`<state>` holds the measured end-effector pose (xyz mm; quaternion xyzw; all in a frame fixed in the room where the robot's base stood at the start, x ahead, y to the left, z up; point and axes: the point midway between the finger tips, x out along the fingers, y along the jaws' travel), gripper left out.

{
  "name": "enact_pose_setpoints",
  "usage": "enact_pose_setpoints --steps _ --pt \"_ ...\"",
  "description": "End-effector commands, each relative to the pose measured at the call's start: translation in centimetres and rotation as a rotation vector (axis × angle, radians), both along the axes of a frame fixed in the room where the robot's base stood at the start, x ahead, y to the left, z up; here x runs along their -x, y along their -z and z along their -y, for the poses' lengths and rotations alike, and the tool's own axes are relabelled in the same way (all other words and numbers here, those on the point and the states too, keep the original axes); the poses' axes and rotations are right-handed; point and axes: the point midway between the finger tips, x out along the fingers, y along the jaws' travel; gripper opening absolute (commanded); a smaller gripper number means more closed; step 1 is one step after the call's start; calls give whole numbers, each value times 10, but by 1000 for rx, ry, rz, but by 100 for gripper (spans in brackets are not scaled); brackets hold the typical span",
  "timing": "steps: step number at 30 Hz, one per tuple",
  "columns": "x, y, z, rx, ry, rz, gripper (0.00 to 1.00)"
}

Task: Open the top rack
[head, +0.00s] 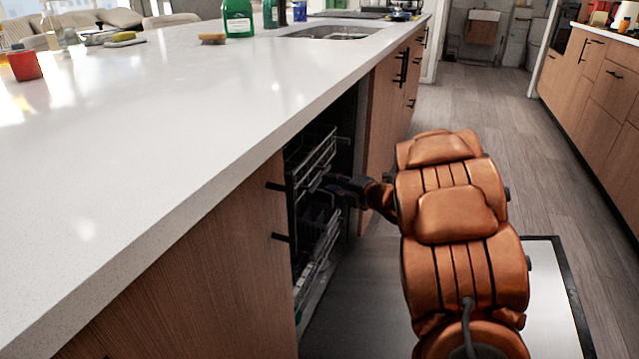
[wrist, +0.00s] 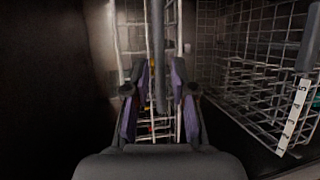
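The dishwasher under the counter is open, with its door (head: 365,300) folded down flat. The top rack (head: 312,160) is a wire rack inside the dishwasher opening. My gripper (head: 332,186) is at the front of this rack. In the wrist view its two purple-sided fingers (wrist: 160,95) stand apart, with a grey bar (wrist: 159,50) of the rack showing between them. Gaps show beside the bar, though contact with it is hard to judge. The rack's wires (wrist: 128,30) run behind the fingers.
The lower rack (head: 318,255) sits below, inside the dishwasher; its wire grid (wrist: 255,90) shows right in the wrist view. The white countertop (head: 180,120) overhangs the opening. Wooden cabinets (head: 605,95) stand across the aisle, with clear floor (head: 480,100) between.

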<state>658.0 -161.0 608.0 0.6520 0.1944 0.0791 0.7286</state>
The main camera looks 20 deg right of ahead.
Motion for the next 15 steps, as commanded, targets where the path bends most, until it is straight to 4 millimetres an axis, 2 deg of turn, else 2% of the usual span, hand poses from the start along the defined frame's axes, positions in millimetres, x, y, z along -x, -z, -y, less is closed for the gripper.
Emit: enact_pose_setpoints --steps 7,15 --pt "-32 7 -14 1 -4 3 25" --pt "-46 9 -18 1 2 -1 25"
